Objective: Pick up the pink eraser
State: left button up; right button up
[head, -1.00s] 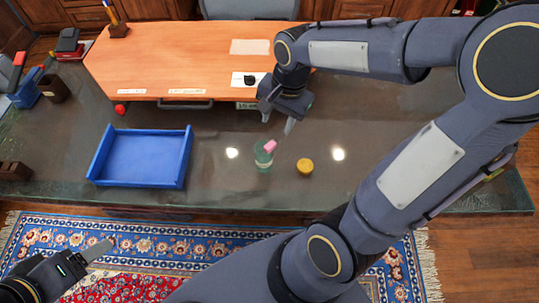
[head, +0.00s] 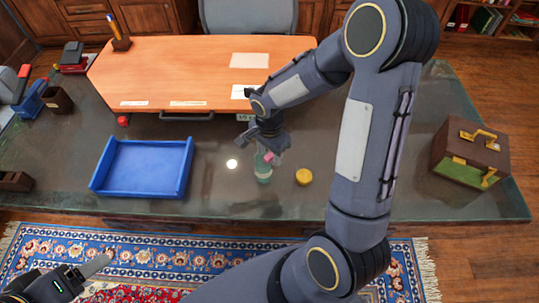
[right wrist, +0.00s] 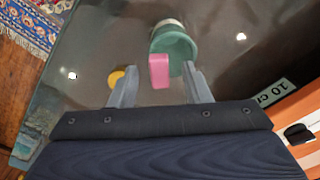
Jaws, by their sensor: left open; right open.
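The pink eraser (head: 268,156) sticks up out of a green translucent cup (head: 263,174) on the glass-topped desk. In the right wrist view the eraser (right wrist: 159,71) shows between my two open fingers, in front of the cup (right wrist: 173,42). My right gripper (right wrist: 160,78) is open, pointing down over the cup; no contact with the eraser is visible. In the head view the right gripper (head: 270,150) partly covers the eraser. My left gripper (head: 93,271) is open at the lower left, over the rug and away from the desk.
A yellow round object (head: 303,177) stands right of the cup. A blue tray (head: 143,194) lies to the left. An orange wooden board (head: 190,65) covers the desk's back, with a red ball (head: 122,121) at its front. A brown-green case (head: 470,155) stands at the right.

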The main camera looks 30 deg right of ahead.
aim_at(269, 157)
grip_shut()
dwell(0.4)
jog(key=shift+r, duration=0.6)
jog(key=r, duration=0.2)
jog(key=shift+s+a+r, duration=0.15)
jog(key=shift+s+r, duration=0.05)
jog(key=shift+r, duration=0.15)
jog(key=s+a+r+b, duration=0.2)
jog(key=s+a+r, duration=0.5)
jog(key=s+r, duration=0.2)
jog(key=s, duration=0.2)
jog(key=shift+s+b, duration=0.3)
jog(key=shift+b, duration=0.1)
jog(key=shift+w+r, duration=0.1)
